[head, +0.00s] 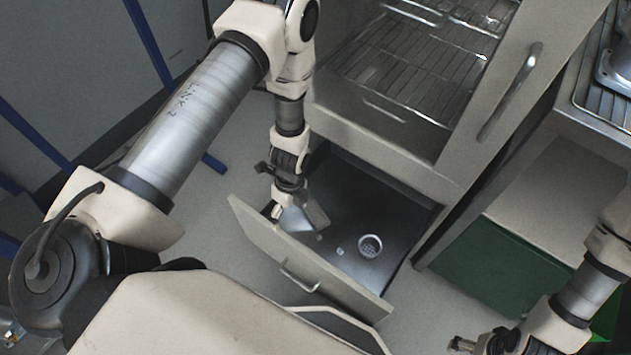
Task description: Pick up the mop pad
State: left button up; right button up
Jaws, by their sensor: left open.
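My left gripper (292,207) is open and points down into an open drawer (338,285), near its left end. A pale grey-blue patch (294,222) shows right under the fingers. It may be the mop pad, but the gripper covers much of it and I cannot tell for sure. I cannot tell whether the fingers touch it. My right gripper (465,345) is at the bottom right edge, away from the drawer. It is partly cut off, and its opening is not clear.
A round mesh piece (370,246) and small pale bits (340,251) lie in the drawer. Above is a cabinet with wire racks (410,75) and an open door (520,75). A green panel (490,265) stands at the right. Grey floor is clear left of the drawer.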

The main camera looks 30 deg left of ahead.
pick_arm(q)
jog(key=w+a+f+m+t+b, duration=0.1)
jog(key=w+f+m+b, duration=0.3)
jog(key=w+f+b, duration=1.05)
jog(key=t+b, duration=0.1)
jog(key=b, duration=1)
send_over(315, 212)
notch_tip(315, 212, down, 11)
jog(key=shift+r, duration=0.1)
notch_tip(315, 212, down, 8)
jog(key=b, duration=0.5)
jog(key=shift+r, duration=0.25)
jog(key=shift+c, duration=0.6)
jog(key=c, duration=1.2)
notch_tip(315, 212, up, 10)
jog(key=p, duration=0.5)
jog(key=shift+r+p, duration=0.1)
jog(key=shift+p, duration=0.2)
jog(key=shift+c, duration=0.2)
